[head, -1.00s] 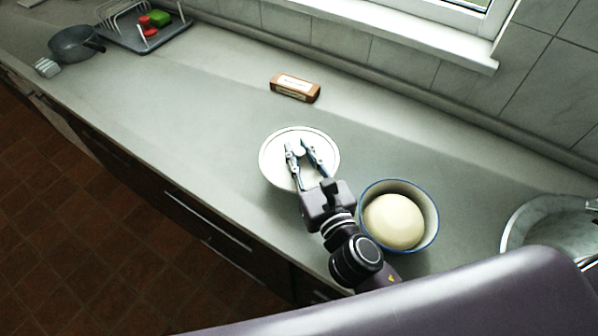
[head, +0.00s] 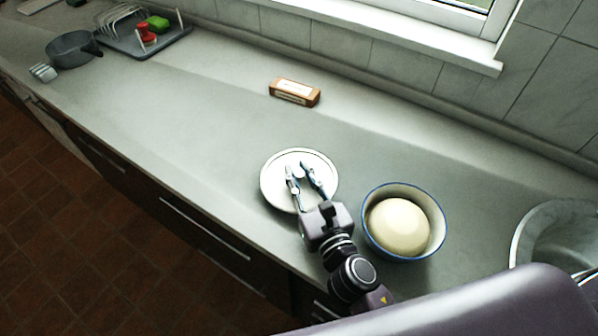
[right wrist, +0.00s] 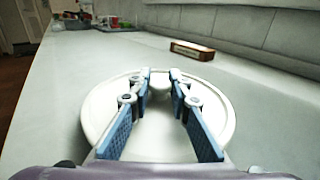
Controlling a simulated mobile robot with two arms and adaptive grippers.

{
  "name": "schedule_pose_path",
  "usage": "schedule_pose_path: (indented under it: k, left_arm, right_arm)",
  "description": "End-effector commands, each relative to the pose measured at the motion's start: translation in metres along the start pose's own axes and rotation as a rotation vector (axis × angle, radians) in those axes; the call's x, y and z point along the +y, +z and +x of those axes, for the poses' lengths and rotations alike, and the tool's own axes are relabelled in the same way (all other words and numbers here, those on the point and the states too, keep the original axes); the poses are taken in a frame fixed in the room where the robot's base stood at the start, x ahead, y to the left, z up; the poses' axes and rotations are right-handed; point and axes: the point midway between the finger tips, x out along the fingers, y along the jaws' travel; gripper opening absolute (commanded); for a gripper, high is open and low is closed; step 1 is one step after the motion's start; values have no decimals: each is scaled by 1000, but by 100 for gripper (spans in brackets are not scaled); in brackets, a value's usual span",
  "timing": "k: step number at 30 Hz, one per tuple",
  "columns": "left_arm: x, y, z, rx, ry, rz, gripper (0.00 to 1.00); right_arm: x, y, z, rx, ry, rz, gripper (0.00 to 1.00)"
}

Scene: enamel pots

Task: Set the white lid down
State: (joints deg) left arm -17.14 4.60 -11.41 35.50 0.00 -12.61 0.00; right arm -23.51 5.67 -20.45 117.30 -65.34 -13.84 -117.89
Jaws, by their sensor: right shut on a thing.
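The white lid (head: 274,182) is a round disc with a knob, at the middle of the worktop in the head view and level as far as I can see. It also fills the lower middle of the right wrist view (right wrist: 100,108). My right gripper (head: 300,168) reaches over it from the lower right and is shut on its knob (right wrist: 160,83). The lid is at or very close above the worktop; I cannot tell whether it touches. My left gripper is not in view.
A blue-rimmed bowl (head: 377,239) with a pale dough ball (head: 398,226) stands close right of the lid. A brown box (head: 294,92) lies behind it. A grey pan (head: 70,50) and dish rack (head: 180,36) are far left, a metal pot (head: 530,228) right. The worktop left of the lid is clear.

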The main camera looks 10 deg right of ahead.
Motion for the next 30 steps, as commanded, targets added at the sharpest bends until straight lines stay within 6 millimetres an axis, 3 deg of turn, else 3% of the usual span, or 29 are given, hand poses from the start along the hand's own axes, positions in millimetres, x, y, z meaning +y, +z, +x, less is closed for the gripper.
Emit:
schedule_pose_path:
  k: [8,9,14,23,28,30]
  left_arm:
    - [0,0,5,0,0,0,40]
    - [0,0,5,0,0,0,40]
    - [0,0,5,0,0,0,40]
    - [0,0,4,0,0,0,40]
    - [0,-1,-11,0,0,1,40]
    - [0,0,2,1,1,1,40]
  right_arm:
    - [0,-7,0,1,0,0,0]
    - [0,-7,0,2,0,0,20]
    - [0,-9,0,5,0,-1,36]
    - [0,-9,-1,10,0,-1,36]
    - [0,8,-2,8,0,0,36]
    - [0,-2,-16,10,0,1,36]
